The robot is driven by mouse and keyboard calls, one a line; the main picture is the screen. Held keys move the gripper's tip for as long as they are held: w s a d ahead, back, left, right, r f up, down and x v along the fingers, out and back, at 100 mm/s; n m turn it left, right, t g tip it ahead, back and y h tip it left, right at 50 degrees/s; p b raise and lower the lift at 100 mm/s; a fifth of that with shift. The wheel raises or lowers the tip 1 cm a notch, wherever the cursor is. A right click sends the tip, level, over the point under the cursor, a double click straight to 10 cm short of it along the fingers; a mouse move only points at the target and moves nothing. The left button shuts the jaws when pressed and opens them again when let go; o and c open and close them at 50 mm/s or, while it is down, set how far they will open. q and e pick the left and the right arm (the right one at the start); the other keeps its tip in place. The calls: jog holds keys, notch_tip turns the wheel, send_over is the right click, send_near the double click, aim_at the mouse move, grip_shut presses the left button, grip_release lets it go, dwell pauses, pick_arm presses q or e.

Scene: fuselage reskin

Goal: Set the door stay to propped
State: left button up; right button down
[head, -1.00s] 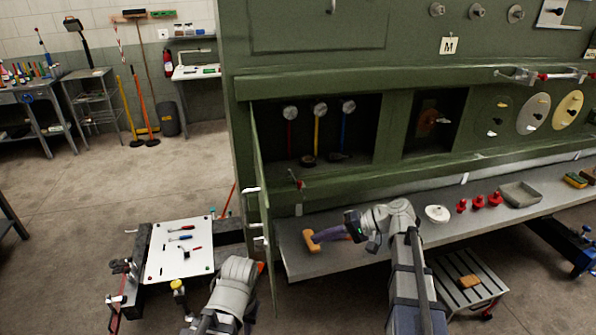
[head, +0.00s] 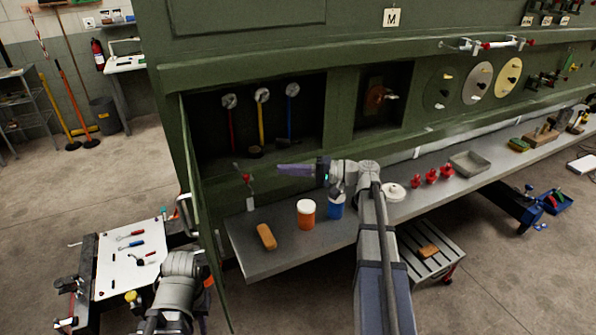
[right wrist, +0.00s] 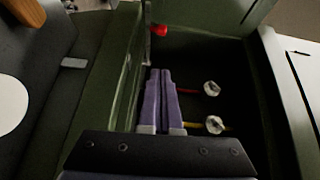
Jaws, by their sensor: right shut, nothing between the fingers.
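The green access door (head: 205,225) stands open at the left end of the fuselage recess. A thin lever with a red knob, apparently the door stay (head: 246,178), is at the recess's lower left edge; its exact setting is hard to tell. Its red knob also shows in the right wrist view (right wrist: 159,30), beyond the fingertips. My right gripper (head: 279,170) has purple fingers, shut and empty, pointing left toward the stay with a gap between; the fingers also show in the right wrist view (right wrist: 159,71). My left arm is at lower left; its fingers are hidden.
A shelf below the recess holds a tan block (head: 266,237), an orange jar (head: 306,215), a blue jar (head: 336,208) and a white round lid (head: 394,192). A tool board (head: 131,254) lies at left.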

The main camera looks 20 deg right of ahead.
jog(key=w+a, duration=0.1)
jog(key=a, duration=0.6)
jog(key=shift+a+f, duration=0.15)
jog(key=shift+f, duration=0.05)
jog(key=s+a+m+t+h, duration=0.1)
jog(key=a+m+t+h, duration=0.1)
jog(key=a, duration=0.4)
jog(key=shift+m+t+h, duration=0.4)
jog(key=shift+m+t, duration=0.1)
jog(key=shift+t, duration=0.3)
jog(key=shift+a, duration=0.15)
dwell(0.4)
jog(key=v, duration=0.7)
jog(key=shift+s+d, duration=0.3)
